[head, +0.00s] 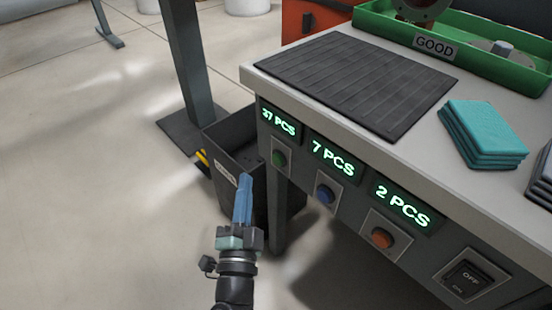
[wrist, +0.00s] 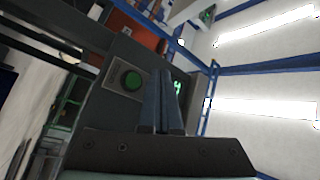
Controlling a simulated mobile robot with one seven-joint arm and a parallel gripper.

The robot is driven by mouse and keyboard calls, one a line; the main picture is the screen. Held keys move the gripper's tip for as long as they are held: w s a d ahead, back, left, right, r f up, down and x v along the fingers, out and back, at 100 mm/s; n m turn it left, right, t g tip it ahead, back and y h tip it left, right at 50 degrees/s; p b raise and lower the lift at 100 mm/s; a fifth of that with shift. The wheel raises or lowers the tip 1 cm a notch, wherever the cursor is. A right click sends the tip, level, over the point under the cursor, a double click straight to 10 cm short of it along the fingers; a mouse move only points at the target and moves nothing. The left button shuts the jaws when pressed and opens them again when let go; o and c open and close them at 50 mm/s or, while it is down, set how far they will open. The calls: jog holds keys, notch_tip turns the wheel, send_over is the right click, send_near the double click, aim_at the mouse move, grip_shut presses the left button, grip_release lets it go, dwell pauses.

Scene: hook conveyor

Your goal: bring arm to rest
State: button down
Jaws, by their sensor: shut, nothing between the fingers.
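My gripper (head: 243,190) is in the lower middle of the head view, pointing up the picture, with its blue fingers together and nothing between them. It appears in front of the dark bin, left of the table's front panel. In the wrist view the two fingers (wrist: 167,85) stand side by side, pressed shut. A green button (wrist: 132,81) on a grey plate shows just left of the fingertips. The same green button (head: 279,158) is on the table's front panel in the head view, right of my gripper.
The table (head: 270,77) holds a black ribbed mat (head: 355,80), a green GOOD tray (head: 480,63) and folded teal cloths (head: 485,125). A dark bin (head: 228,145) stands at the table's left, near a grey post (head: 190,60). The floor at left is open.

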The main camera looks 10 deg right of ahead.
jog(key=a+r+n+t+y+p, duration=0.2)
jog(key=r+n+y, duration=0.25)
jog(key=r, duration=1.15)
jog(key=a+r+n+t+y+p, duration=0.1)
jog(key=a+r+n+t+y, duration=0.35)
jog(key=r, duration=1.15)
jog(key=s+d+r+n+h+p, duration=0.2)
jog(key=s+d+r+h, duration=0.15)
jog(key=s+r, duration=0.6)
jog(key=s+d+r+n+h+p, duration=0.2)
jog(key=s+d+r, duration=0.2)
jog(key=r, duration=1)
notch_tip(320, 180, up, 36)
jog(key=w+p, duration=0.1)
jog(key=p, duration=3.5)
jog(key=shift+r+n+t+p, duration=0.15)
jog(key=shift+n+t+p, duration=0.15)
jog(key=shift+t, duration=0.05)
jog(key=shift+a, duration=0.1)
